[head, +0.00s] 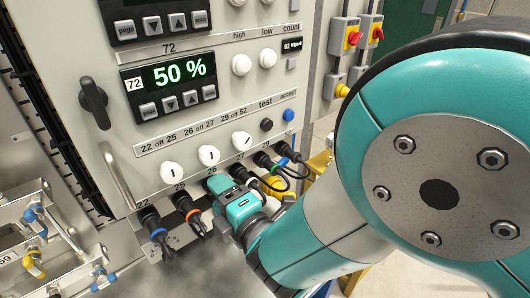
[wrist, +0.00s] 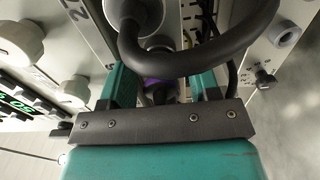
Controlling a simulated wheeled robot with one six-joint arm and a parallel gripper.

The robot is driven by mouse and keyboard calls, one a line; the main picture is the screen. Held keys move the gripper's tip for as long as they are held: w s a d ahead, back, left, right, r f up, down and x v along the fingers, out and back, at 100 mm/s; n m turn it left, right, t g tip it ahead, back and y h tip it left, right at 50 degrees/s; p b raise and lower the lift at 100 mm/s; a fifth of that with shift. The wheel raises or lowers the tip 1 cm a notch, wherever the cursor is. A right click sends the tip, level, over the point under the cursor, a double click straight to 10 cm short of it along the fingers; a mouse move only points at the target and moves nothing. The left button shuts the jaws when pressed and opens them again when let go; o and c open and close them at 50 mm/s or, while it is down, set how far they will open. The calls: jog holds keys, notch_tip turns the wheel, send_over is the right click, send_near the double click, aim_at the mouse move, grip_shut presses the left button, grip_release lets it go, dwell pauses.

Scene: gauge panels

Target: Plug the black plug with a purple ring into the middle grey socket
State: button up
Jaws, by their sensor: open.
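The purple ring (wrist: 160,84) of a black plug shows between the two teal fingers of my gripper (wrist: 164,72) in the wrist view. A thick black cable crosses in front and hides much of the plug. The fingers are open on either side of it. In the head view my gripper (head: 228,193) is at the row of plugs under the panel's knobs, and I cannot make out the purple ring there. A grey socket (wrist: 287,37) shows at the right in the wrist view; I cannot tell whether it is the middle one.
A plug with a blue ring (head: 153,222) and one with an orange ring (head: 186,203) stand left of my gripper. More black plugs (head: 266,162) with looping cables stand close on its right. A metal handle (head: 117,172) and valve pipework (head: 35,225) are at the left.

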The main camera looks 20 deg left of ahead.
dwell(0.4)
grip_shut()
jog(key=shift+s+d+f+b, duration=0.1)
jog(key=shift+b, duration=0.25)
jog(key=shift+b+v, duration=0.9)
jog(key=shift+b, duration=0.45)
jog(key=shift+b+v, duration=1.95)
jog(key=shift+b, duration=0.55)
